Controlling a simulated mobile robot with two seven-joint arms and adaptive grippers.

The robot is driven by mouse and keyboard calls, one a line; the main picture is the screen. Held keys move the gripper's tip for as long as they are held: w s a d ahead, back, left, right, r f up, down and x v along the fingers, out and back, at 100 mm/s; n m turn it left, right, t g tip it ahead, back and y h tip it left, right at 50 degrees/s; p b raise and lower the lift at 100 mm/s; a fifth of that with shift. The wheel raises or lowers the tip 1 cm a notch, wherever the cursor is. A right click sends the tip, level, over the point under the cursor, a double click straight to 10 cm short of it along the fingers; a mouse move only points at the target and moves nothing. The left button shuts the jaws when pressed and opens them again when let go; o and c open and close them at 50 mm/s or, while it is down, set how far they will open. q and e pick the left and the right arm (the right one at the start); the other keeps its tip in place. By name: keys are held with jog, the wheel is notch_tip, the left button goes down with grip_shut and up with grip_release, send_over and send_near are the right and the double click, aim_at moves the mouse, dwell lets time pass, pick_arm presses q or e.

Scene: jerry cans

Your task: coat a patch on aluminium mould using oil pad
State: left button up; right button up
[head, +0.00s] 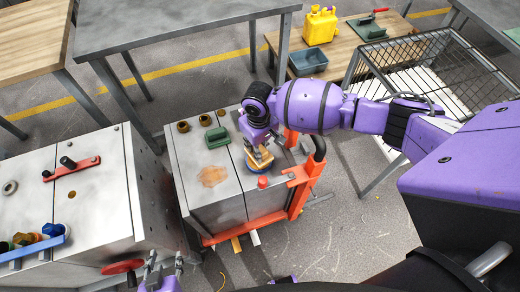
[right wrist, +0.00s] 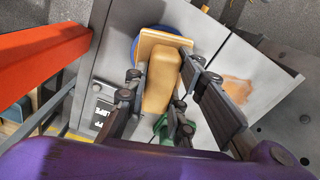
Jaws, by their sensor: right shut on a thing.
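The aluminium mould (head: 232,208) is a grey metal block with a seam across its top. An orange-brown patch (head: 212,176) marks its top; it also shows in the right wrist view (right wrist: 236,90). My right gripper (head: 259,146) is shut on the tan block handle of the oil pad (head: 260,159). In the right wrist view the fingers flank the handle (right wrist: 161,84). The pad is over a round blue dish (right wrist: 136,46), right of the patch; I cannot tell whether they touch. Its underside is hidden. My left gripper (head: 165,266) is open and empty at the bottom edge.
A green block (head: 217,138) and several brown rings (head: 205,121) sit on the mould's far end. A red knob (head: 262,183) and orange frame (head: 300,190) border its right. A metal cabinet (head: 90,205) stands left. A wire cage (head: 400,55) stands behind my right arm.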

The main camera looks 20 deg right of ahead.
jog(key=shift+w+r+p, duration=0.1)
jog(key=shift+r+p, duration=0.6)
jog(key=shift+r, duration=0.8)
jog(key=shift+r+p, duration=0.3)
jog(key=shift+r, duration=0.2)
pick_arm(q)
jog(key=shift+t, duration=0.5)
jog(key=w+r, duration=0.1)
jog(key=r, duration=0.1)
jog(key=w+r, duration=0.2)
jog(key=shift+r, duration=0.1)
jog(key=shift+r, duration=0.1)
pick_arm(e)
jog(key=shift+r, duration=0.1)
